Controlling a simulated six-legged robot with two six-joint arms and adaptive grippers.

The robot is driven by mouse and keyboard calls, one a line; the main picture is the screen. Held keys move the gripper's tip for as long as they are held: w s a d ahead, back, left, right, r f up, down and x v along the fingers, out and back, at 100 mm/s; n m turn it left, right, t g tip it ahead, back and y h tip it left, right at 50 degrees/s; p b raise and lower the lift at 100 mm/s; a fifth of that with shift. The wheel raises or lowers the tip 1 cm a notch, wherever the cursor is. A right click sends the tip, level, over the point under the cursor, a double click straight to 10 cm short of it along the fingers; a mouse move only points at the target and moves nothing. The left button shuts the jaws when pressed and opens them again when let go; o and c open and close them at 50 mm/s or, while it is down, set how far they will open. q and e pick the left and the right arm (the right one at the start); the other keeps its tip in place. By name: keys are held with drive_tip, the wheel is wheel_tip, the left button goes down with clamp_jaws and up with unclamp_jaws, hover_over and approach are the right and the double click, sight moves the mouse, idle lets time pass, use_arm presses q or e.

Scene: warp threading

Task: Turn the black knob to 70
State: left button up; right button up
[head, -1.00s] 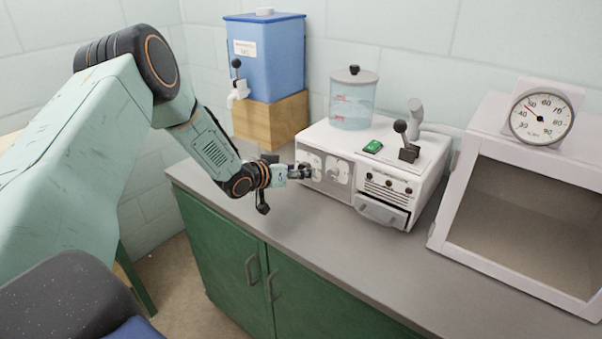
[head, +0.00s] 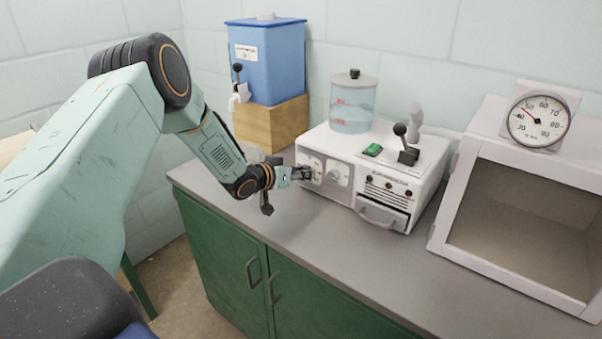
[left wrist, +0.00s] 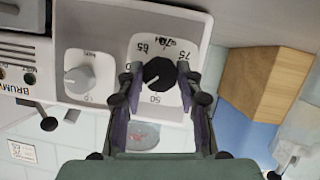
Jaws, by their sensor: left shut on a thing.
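The black knob (left wrist: 158,73) sits on a white dial plate (left wrist: 140,47) in the left wrist view. Marks 65, 70 and 75 show along one side of the plate and 50 on the opposite side. The exact pointer setting is hard to read. My left gripper (left wrist: 157,78) has a finger on each side of the knob and is shut on it. In the head view, my left gripper (head: 310,174) reaches the left end of the white machine's front (head: 325,190) and hides the black knob there. My right gripper is not in view.
A second dial with a pale knob (left wrist: 78,80) is beside the black one. The machine carries a clear tank (head: 352,105), a green switch (head: 372,150) and a lever (head: 404,140). A blue container (head: 268,60) on a wooden block (head: 270,122) stands behind. The front counter (head: 300,235) is clear.

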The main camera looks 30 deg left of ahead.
use_arm(q)
drive_tip(key=shift+c, duration=0.8)
